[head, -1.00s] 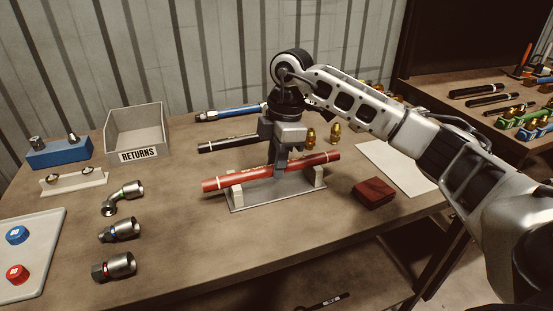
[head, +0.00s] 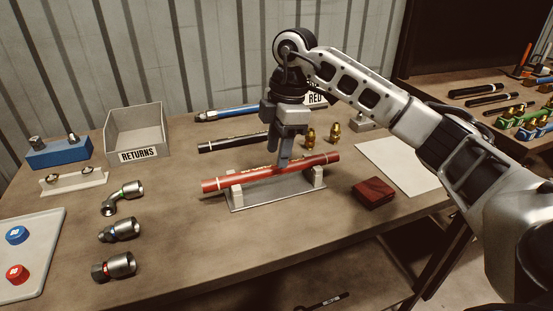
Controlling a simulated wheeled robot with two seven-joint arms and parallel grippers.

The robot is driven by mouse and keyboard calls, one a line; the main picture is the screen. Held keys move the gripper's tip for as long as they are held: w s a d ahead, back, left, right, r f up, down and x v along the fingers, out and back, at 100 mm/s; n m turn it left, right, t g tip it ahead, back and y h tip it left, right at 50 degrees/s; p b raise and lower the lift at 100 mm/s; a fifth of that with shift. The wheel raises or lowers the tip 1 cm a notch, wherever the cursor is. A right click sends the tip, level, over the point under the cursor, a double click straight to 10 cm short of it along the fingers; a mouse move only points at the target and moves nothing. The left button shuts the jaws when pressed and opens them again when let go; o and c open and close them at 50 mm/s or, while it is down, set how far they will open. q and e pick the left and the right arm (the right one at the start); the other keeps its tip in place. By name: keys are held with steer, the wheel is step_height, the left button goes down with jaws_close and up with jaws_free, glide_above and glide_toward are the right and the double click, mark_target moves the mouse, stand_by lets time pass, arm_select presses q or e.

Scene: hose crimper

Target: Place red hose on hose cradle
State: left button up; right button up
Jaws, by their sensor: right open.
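The red hose (head: 232,182) lies lengthwise across the two pale posts of the hose cradle (head: 244,203), which stands on the workbench. The hose has white bands near its ends and dark print along it. My right gripper (head: 279,160) is open, pointing down just above and behind the middle of the hose; its fingers overlap the hose's upper edge in the picture. I cannot tell whether a finger still touches the hose. My left gripper is not in view.
Behind the cradle lie a black hose (head: 222,145) and a blue hose (head: 228,115). Brass fittings (head: 335,132) stand right of my gripper. A dark red block (head: 373,193) and a white sheet (head: 400,165) lie to the right. A RETURNS bin (head: 138,132) and metal fittings (head: 120,229) are at left.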

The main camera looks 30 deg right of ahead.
step_height(320, 180, up, 9)
steer(key=d, duration=0.1)
steer(key=shift+s+d+f+p, duration=0.15)
steer(key=shift+f+p, duration=0.05)
steer(key=shift+p, duration=0.1)
steer(key=shift+s+f, duration=0.1)
